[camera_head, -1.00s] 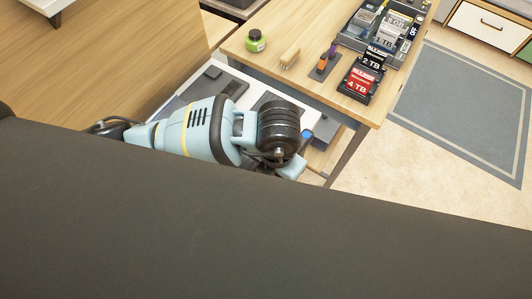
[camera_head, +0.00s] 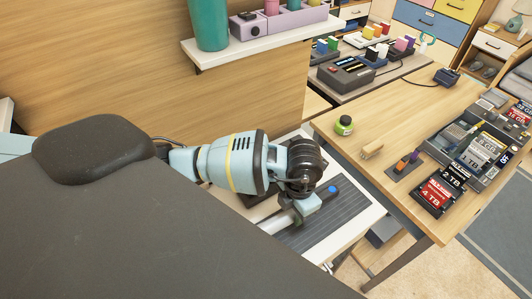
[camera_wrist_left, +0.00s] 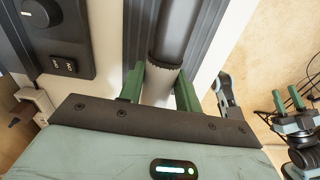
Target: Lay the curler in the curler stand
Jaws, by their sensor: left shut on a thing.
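The curler (camera_head: 282,221) shows in the head view as a pale rod at my left gripper, over the dark ridged mat. A dark handle-like piece with a blue end lies on the gripper's other side. In the left wrist view the curler (camera_wrist_left: 174,40) is a dark cylinder with a paler section between the green fingers. My left gripper (camera_head: 309,207) is shut on it; it also shows in the left wrist view (camera_wrist_left: 160,88). My right gripper (camera_wrist_left: 287,98) is open and empty at the right of the left wrist view. I cannot make out the curler stand clearly.
The dark ridged mat (camera_head: 345,212) lies on a white surface. A dark box with a knob (camera_wrist_left: 50,40) is beside the curler. A wooden desk (camera_head: 400,120) at the right holds a green jar (camera_head: 344,126), a wooden brush (camera_head: 372,149) and drive boxes (camera_head: 437,195).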

